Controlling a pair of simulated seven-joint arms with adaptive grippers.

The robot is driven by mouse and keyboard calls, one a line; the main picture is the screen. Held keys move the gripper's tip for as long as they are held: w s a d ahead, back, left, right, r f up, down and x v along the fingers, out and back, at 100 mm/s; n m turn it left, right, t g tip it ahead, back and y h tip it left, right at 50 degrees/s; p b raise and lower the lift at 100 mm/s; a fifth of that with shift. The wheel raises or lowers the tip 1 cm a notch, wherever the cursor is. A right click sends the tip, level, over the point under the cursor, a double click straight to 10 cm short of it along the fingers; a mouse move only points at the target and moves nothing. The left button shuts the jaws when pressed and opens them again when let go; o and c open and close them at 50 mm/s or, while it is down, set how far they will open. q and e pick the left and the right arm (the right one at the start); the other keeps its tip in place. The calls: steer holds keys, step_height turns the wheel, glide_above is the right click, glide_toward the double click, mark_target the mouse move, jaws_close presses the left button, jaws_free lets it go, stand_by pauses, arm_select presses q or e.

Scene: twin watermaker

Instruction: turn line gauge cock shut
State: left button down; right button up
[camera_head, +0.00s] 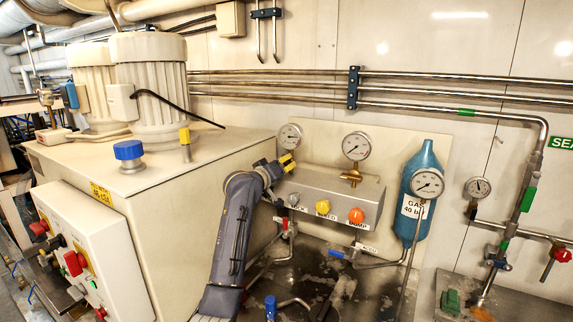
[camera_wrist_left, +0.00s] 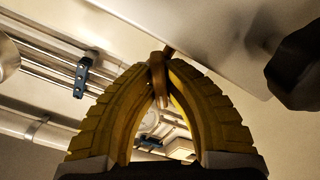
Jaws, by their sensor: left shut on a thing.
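My left gripper (camera_head: 287,162) has yellow fingers and reaches up to the left end of the grey valve box, just below the left round gauge (camera_head: 290,136). In the left wrist view the fingertips (camera_wrist_left: 160,70) meet on a small brass piece (camera_wrist_left: 157,72), which looks like a cock handle. In the head view the fingers hide this piece, so its angle cannot be told. A similar brass cock (camera_head: 351,177) sits under the middle gauge (camera_head: 356,147), apart from the gripper. My right gripper is not in view.
The grey box (camera_head: 335,185) carries a grey knob (camera_head: 293,199), a yellow knob (camera_head: 323,207) and an orange knob (camera_head: 356,216). A blue gas bottle (camera_head: 424,160) stands to the right. A large cream cabinet (camera_head: 190,190) is close on the arm's left.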

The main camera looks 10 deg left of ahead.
arm_select(q)
steer(key=c, duration=1.5)
jaws_free()
steer(key=shift+o, duration=0.2)
steer(key=v, duration=1.2)
